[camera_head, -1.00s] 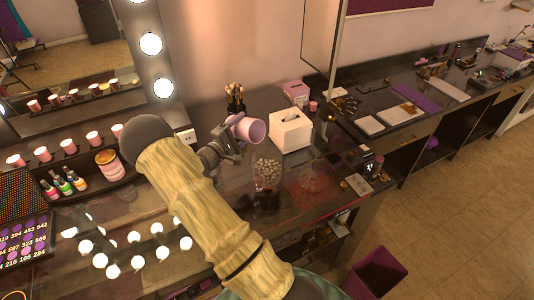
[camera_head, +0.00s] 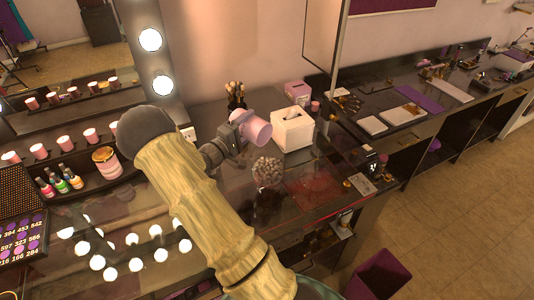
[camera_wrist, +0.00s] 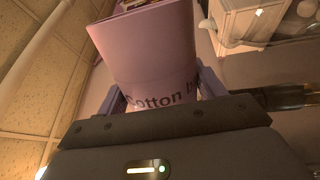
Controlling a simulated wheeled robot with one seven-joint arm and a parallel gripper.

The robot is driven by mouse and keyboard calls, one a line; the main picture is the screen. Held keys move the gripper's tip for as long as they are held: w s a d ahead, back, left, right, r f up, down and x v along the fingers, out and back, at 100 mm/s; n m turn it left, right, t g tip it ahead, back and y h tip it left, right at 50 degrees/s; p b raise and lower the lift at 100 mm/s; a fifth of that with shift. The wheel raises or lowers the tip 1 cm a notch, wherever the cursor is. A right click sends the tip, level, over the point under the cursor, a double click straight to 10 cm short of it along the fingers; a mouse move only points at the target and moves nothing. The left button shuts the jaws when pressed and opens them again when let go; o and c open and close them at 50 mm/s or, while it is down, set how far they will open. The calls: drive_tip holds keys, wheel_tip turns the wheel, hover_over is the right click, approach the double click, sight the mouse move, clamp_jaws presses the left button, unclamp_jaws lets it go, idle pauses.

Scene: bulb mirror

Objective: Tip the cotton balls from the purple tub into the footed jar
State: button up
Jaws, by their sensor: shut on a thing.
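My gripper (camera_head: 238,130) is shut on the purple tub (camera_head: 256,131). The tub is held in the air, tipped with its mouth end toward the lower right, up and left of the tissue box front. In the wrist view, the tub (camera_wrist: 148,50) sits between the fingers (camera_wrist: 160,98) and shows part of a "cotton" label; its inside is hidden. The clear footed jar (camera_head: 268,172) stands on the counter below the tub. Pale cotton balls (camera_head: 268,167) show in its bowl. I cannot tell whether any remain in the tub.
A white tissue box (camera_head: 292,132) stands close right of the tub. A brush holder (camera_head: 236,97) is behind it, and a pink box (camera_head: 297,92) farther back. A glossy tray (camera_head: 315,187) lies right of the jar. A purple bin (camera_head: 378,275) stands on the floor.

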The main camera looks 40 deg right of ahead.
drive_tip(key=shift+s+d+r, duration=0.1)
drive_tip(key=shift+s+r, duration=0.05)
drive_tip(key=shift+s, duration=0.3)
drive_tip(key=shift+w+m+b, duration=0.4)
drive_tip(key=shift+w+b, duration=0.05)
drive_tip(key=shift+b, duration=0.15)
drive_tip(key=shift+a+r, duration=0.1)
drive_tip(key=shift+a, duration=0.15)
drive_tip(key=shift+s+r+b, duration=0.15)
drive_tip(key=shift+s+b, duration=0.15)
drive_tip(key=shift+s, duration=0.1)
drive_tip(key=shift+s+d+m+b, duration=0.1)
drive_tip(key=shift+d+m+b, duration=0.2)
drive_tip(key=shift+d+m, duration=0.1)
drive_tip(key=shift+w+a, duration=0.1)
drive_tip(key=shift+w, duration=0.1)
drive_tip(key=shift+s+a+r+m+b, duration=0.2)
drive_tip(key=shift+a+m+b, duration=0.1)
drive_tip(key=shift+b, duration=0.15)
drive_tip(key=shift+d+g+b, duration=0.25)
drive_tip(key=shift+g+b, duration=0.15)
drive_tip(key=shift+s+r+m+b, duration=0.15)
drive_tip(key=shift+m+b, duration=0.35)
drive_tip(key=shift+b, duration=0.05)
drive_tip(key=shift+s+a+r+b, duration=0.1)
drive_tip(key=shift+s+b, duration=0.05)
drive_tip(key=shift+b, duration=0.3)
drive_tip(key=shift+m+b, duration=0.4)
